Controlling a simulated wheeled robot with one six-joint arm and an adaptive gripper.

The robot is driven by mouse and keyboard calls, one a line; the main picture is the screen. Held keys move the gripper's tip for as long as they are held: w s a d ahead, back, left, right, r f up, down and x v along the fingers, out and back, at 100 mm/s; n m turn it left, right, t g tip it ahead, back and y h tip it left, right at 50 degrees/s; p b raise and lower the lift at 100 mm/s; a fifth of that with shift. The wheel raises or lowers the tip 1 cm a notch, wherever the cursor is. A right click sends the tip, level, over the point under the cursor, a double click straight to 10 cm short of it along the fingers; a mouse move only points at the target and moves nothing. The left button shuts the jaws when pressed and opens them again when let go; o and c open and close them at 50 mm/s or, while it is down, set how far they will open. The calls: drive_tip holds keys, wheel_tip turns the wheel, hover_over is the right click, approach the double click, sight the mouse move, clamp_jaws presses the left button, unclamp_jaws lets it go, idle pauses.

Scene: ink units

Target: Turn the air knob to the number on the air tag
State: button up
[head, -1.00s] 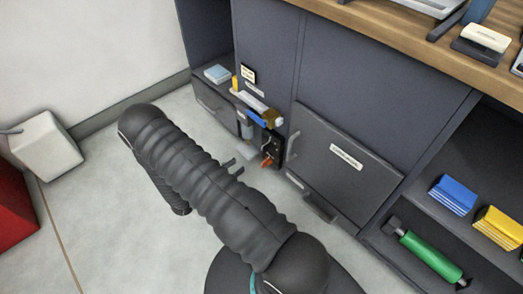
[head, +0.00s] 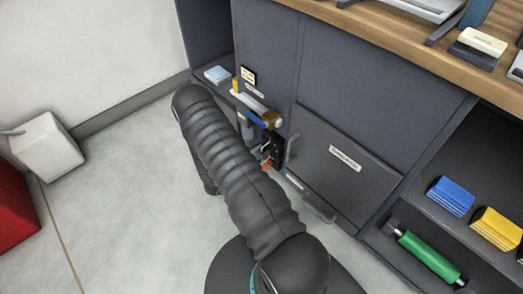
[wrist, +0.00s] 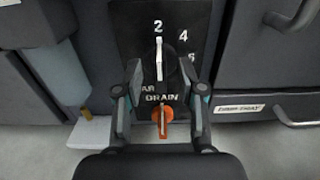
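The air knob (wrist: 160,68) is a dark round knob with a white pointer on a black panel (wrist: 124,30). Its pointer stands upright, at the number 2; 4 and a partly hidden 6 lie to its right. My gripper (wrist: 160,80) is open, with one finger on each side of the knob; contact cannot be told. An orange drain knob (wrist: 162,122) sits below, between the fingers, under the word DRAIN. The air label is partly covered by the left finger. A small cream tag (head: 249,76) is on the cabinet in the head view; its writing is too small to read.
A cabinet door with a handle (head: 292,147) is right of the panel. A blue and brass fitting (head: 268,120) sticks out above it. A pale blue pad (head: 217,74) lies on a ledge to the left.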

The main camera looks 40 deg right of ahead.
drive_tip(key=shift+w+d, duration=0.1)
drive_tip(key=shift+d, duration=0.35)
clamp_jaws()
